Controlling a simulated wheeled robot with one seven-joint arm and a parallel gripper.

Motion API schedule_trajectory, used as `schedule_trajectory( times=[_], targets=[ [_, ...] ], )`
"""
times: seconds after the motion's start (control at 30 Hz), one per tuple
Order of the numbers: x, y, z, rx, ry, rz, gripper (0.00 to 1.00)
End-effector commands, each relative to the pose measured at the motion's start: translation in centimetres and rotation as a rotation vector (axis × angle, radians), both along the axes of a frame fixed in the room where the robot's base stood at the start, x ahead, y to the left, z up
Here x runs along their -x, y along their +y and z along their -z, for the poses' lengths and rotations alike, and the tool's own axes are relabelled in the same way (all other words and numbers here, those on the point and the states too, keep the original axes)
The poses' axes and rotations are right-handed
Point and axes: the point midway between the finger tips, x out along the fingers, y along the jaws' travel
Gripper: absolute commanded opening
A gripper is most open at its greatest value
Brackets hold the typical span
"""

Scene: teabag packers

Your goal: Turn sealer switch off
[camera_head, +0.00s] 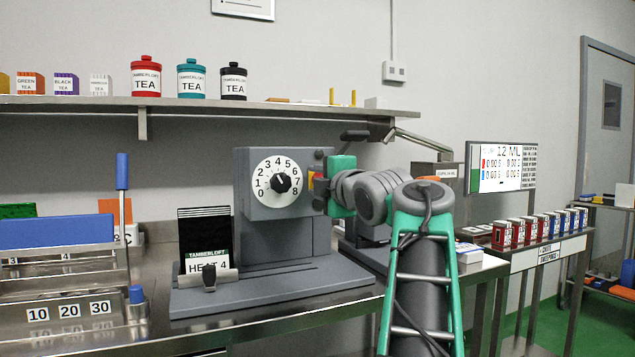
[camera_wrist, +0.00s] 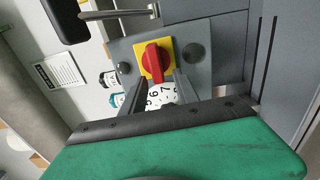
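The sealer (camera_head: 287,238) is a grey machine on the steel bench, with a white numbered dial (camera_head: 280,183) on its front. Its switch is a red rotary handle (camera_wrist: 154,62) on a yellow plate (camera_wrist: 169,47), on the sealer's right side. In the head view only a bit of the yellow plate (camera_head: 311,181) shows beside my gripper. My gripper (camera_wrist: 161,78) is open and empty, its two dark fingers pointing at the switch. The red handle appears between or just beyond the fingertips; contact cannot be told. The head view shows the green gripper body (camera_head: 341,185) close to the sealer's right side.
A dark packet labelled HEAT 4 (camera_head: 205,238) stands at the sealer's front left. A shelf (camera_head: 200,103) with tea tins runs above. A metal lamp-like arm (camera_head: 420,141) is behind my gripper. Several red and blue boxes (camera_head: 530,228) line the right bench.

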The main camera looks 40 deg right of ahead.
Motion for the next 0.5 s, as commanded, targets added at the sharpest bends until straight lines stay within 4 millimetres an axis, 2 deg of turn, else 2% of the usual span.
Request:
schedule_trajectory(
  times=[0.13,0.33,0.5],
  targets=[
    [1.8,0.4,-0.1,0.002,0.000,0.004,0.36],
    [5.8,1.5,-0.2,0.002,0.000,0.007,0.36],
    [7.4,2.1,-0.1,0.000,-0.001,0.002,0.36]
  ],
)
